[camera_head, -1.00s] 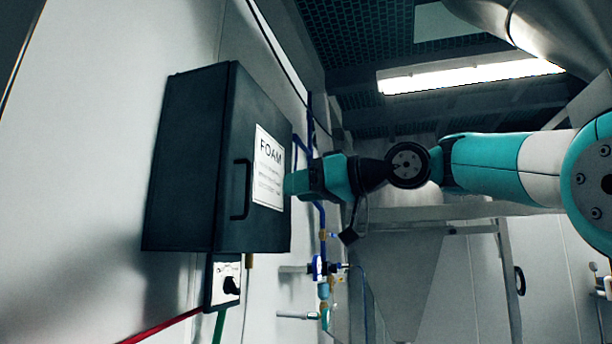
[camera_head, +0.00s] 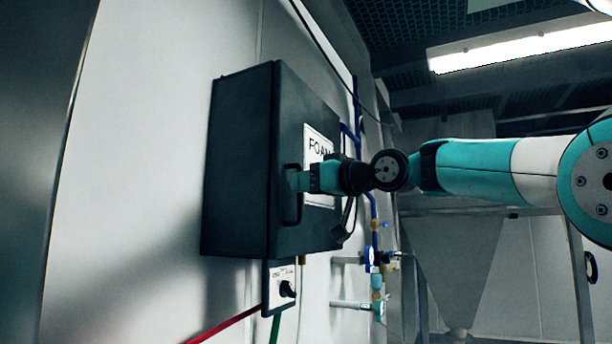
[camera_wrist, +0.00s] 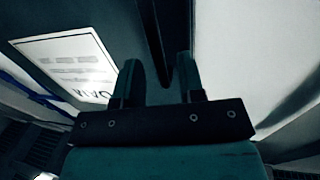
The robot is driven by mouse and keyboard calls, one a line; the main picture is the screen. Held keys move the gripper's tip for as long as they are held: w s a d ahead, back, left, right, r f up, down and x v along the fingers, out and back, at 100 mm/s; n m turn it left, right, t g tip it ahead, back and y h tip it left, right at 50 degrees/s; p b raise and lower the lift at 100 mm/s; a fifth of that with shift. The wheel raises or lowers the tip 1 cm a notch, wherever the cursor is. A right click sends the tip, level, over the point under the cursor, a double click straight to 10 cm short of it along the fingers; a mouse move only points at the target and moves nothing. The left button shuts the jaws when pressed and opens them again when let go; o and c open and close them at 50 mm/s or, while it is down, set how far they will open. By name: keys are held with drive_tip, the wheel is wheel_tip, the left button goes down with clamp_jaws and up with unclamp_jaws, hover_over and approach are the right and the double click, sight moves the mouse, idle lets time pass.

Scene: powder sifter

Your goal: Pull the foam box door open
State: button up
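The dark foam box (camera_head: 240,170) is mounted on the pale wall in the head view, its door (camera_head: 318,228) closed. The door carries a white FOAM label (camera_head: 318,146), also in the wrist view (camera_wrist: 70,65), and a black bar handle (camera_head: 286,205). My gripper (camera_head: 300,181) is at the handle, in front of the label. In the wrist view my gripper (camera_wrist: 160,78) has two teal fingers apart with a gap. A dark bar (camera_wrist: 152,38), seemingly the handle, runs toward that gap. I cannot tell whether the fingers touch it.
Below the box is a small switch panel (camera_head: 280,287) with a black knob, a red hose (camera_head: 225,326) and a green hose. Blue pipes and valves (camera_head: 375,258) run down the wall to the right. A pale hopper (camera_head: 455,265) stands behind my arm.

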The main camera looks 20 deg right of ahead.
drive_tip(key=shift+x, duration=1.15)
